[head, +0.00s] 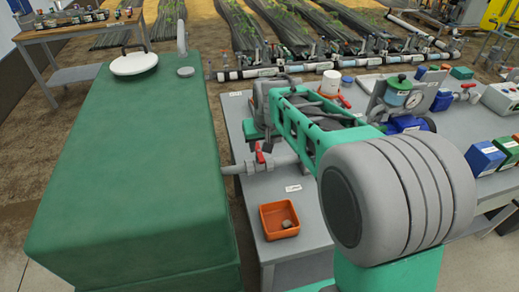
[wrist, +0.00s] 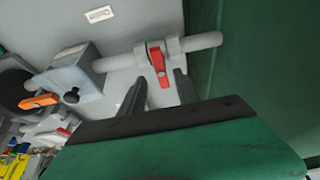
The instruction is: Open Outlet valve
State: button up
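A valve with a red lever handle (head: 260,153) sits on the grey pipe between the green tank and the bench. I take it as the outlet valve; its label is too small to read. In the wrist view the red handle (wrist: 158,66) lies crosswise to its pipe (wrist: 203,41). My gripper (wrist: 160,84) is open, with one dark finger on each side of the handle's free end. I cannot tell whether either finger touches it. In the head view my arm partly hides the gripper and the area behind the valve.
The green tank (head: 130,170) stands close on the left. A grey box (wrist: 78,80) and an orange handle (wrist: 38,101) lie beside the valve in the wrist view.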

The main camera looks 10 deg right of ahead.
aim_at(259, 151)
jog(key=x, duration=0.3)
jog(key=shift+w+f, duration=0.1)
jog(key=shift+c, duration=0.2)
grip_shut()
